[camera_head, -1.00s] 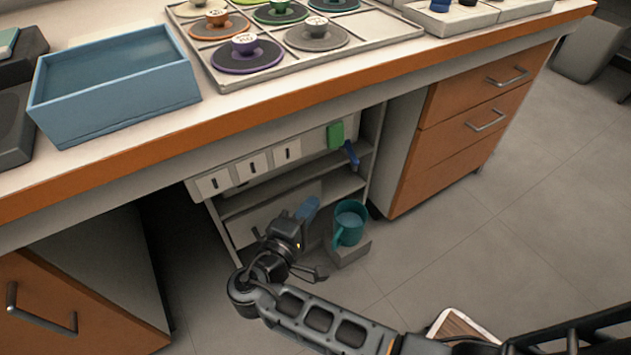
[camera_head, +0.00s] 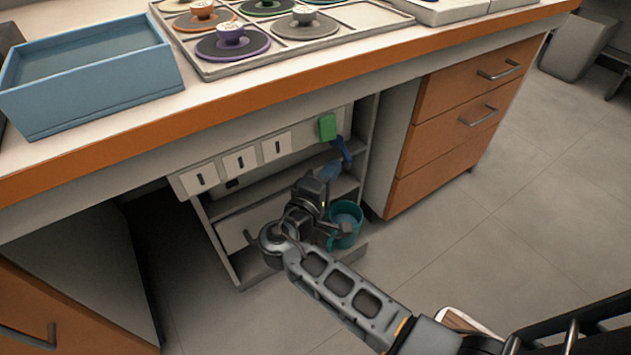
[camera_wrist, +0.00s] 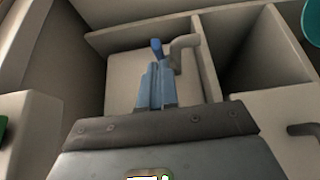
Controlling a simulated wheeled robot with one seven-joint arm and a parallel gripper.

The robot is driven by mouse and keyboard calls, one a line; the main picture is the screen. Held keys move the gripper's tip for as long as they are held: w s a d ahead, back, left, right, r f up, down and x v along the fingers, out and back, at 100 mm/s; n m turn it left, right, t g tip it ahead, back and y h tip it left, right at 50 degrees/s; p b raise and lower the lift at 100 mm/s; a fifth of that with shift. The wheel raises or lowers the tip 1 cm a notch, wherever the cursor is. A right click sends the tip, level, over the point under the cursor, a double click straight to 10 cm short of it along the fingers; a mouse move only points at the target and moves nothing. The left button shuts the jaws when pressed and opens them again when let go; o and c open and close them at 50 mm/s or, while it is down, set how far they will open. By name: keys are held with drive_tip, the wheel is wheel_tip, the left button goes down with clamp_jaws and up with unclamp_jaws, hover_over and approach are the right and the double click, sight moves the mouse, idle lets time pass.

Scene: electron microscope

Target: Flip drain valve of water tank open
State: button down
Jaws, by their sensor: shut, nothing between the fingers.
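The drain valve shows as a small blue lever (camera_head: 343,150) below a green block (camera_head: 327,127) at the right end of the panel under the bench. In the wrist view the blue lever (camera_wrist: 157,47) stands beside a grey bent spout (camera_wrist: 184,50). My gripper (camera_head: 329,172) has blue fingers, which are shut and empty. In the wrist view the gripper (camera_wrist: 156,85) points at the lever, its tips just short of it or touching; I cannot tell which. The tank itself is not clearly seen.
A teal mug (camera_head: 346,222) stands low, below the valve and beside my wrist. Shelf boards and side walls close in around the gripper. Drawers (camera_head: 455,125) stand to the right. The benchtop (camera_head: 300,65) overhangs above.

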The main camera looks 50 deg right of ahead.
sight(352, 161)
drive_tip(key=shift+s+d, duration=0.3)
drive_tip(key=shift+d, duration=0.2)
drive_tip(key=shift+s+d+r+p, duration=0.15)
drive_tip(key=shift+s+d+p, duration=0.55)
drive_tip(key=shift+d, duration=0.1)
drive_tip(key=shift+s+d, duration=0.1)
drive_tip(key=shift+d, duration=0.05)
